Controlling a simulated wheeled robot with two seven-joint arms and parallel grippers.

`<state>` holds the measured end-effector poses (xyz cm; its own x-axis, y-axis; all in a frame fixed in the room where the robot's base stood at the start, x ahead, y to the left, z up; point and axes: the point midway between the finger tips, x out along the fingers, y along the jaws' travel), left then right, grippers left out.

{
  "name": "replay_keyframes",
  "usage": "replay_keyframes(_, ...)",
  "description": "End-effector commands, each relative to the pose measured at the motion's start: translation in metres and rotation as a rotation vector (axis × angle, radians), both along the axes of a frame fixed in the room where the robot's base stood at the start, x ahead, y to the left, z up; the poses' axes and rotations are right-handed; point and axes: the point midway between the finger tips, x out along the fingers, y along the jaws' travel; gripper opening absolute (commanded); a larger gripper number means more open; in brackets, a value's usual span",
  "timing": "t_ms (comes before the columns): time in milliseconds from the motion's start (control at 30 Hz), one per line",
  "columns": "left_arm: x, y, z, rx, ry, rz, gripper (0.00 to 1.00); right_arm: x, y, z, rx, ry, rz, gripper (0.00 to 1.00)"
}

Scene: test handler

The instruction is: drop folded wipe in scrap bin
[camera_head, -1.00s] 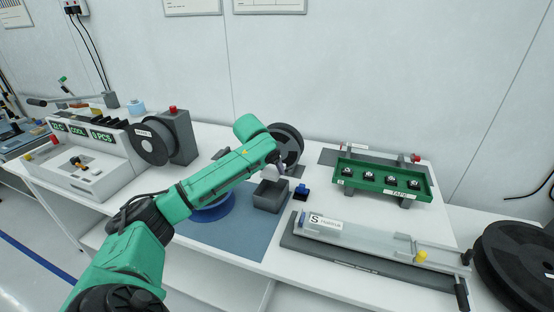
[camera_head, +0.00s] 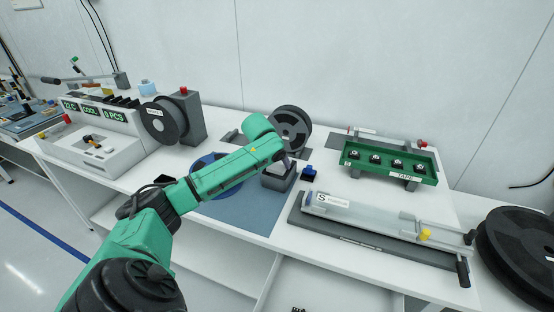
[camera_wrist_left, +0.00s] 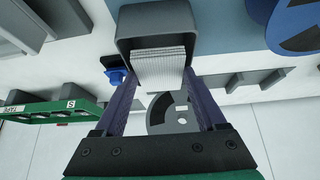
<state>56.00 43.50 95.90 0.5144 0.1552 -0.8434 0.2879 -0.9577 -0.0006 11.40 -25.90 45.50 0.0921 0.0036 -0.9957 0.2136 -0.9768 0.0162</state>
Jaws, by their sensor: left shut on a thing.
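The scrap bin (camera_head: 277,182) is a small dark grey open box on the blue mat, and it shows at the top of the left wrist view (camera_wrist_left: 124,28). My left gripper (camera_head: 281,165) is directly over the bin. In the left wrist view the two fingers (camera_wrist_left: 160,85) are shut on the folded wipe (camera_wrist_left: 160,66), a pale, finely striped pad. The wipe overlaps the bin's mouth; I cannot tell how deep it sits. In the head view the arm mostly hides it. My right gripper is not in view.
A blue ring-shaped item (camera_head: 205,165) lies on the mat (camera_head: 250,212) left of the bin. A small blue block (camera_head: 308,171) stands close to its right. A dark reel (camera_head: 291,128) stands behind. A green tray (camera_head: 390,166) and a long rail fixture (camera_head: 375,232) lie to the right.

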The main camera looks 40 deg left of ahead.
Motion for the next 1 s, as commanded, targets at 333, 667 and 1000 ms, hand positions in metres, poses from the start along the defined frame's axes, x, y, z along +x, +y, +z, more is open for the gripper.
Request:
replay_keyframes(333,0.000,0.000,0.000,0.000,0.000,0.000,0.22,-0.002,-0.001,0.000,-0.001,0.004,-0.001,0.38)
replay_keyframes(667,0.000,0.000,0.000,0.000,0.001,0.000,1.00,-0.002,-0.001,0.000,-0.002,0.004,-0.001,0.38)
replay_keyframes(1000,-0.020,-0.005,0.031,0.003,-0.001,-0.002,1.00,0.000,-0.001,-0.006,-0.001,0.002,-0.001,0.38)
